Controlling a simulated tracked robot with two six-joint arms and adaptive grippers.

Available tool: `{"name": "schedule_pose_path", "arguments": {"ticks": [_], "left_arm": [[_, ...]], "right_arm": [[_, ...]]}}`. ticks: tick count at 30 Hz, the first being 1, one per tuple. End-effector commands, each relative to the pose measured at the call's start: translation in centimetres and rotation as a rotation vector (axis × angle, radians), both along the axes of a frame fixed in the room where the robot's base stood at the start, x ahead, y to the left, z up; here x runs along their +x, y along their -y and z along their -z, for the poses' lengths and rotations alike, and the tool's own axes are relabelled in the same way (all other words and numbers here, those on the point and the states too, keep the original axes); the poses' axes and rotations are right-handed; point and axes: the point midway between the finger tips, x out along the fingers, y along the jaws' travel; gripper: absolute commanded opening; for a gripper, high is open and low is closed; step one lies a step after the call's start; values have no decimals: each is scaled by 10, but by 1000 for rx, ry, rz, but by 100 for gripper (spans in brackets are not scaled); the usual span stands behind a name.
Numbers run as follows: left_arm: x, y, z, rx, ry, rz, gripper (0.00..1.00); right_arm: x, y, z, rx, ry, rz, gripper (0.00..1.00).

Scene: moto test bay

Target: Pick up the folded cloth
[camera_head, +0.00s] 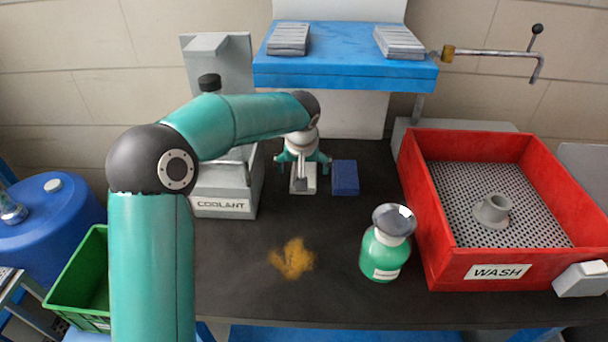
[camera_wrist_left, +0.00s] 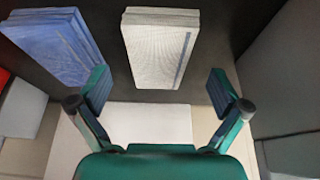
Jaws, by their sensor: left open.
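A white folded cloth with a thin blue-grey stripe lies on the dark bench top, partly under my left gripper, in the head view (camera_head: 309,184). It also shows in the left wrist view (camera_wrist_left: 158,45), ahead of the fingers and roughly centred between them. A blue folded cloth (camera_head: 345,178) lies just to its right; in the left wrist view it is at the left (camera_wrist_left: 55,45). My left gripper (camera_head: 303,168) is open and empty, pointing down, with a finger to either side of the white cloth. In the left wrist view the gripper (camera_wrist_left: 158,92) shows its fingers spread wide. My right gripper is not in view.
A coolant unit (camera_head: 222,207) stands close at the left. A green bottle with a metal cap (camera_head: 385,255) and a yellow-brown stain (camera_head: 293,258) are nearer the front. A red wash tray (camera_head: 435,270) is at the right. A blue shelf (camera_head: 345,70) with grey stacks overhangs the back.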

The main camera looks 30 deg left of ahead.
Motion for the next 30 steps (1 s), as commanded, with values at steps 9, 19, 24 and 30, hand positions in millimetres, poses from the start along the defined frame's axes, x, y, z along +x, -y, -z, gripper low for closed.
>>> {"name": "schedule_pose_path", "arguments": {"ticks": [9, 19, 24, 30], "left_arm": [[7, -5, 21, 0, 1, -1, 100], [7, -5, 21, 1, 1, 0, 67], [7, -4, 21, 1, 1, 0, 41], [8, -4, 21, 1, 1, 0, 41]], "right_arm": [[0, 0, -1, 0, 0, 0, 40], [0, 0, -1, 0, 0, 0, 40], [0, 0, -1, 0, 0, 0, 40], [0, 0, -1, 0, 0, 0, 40]]}}
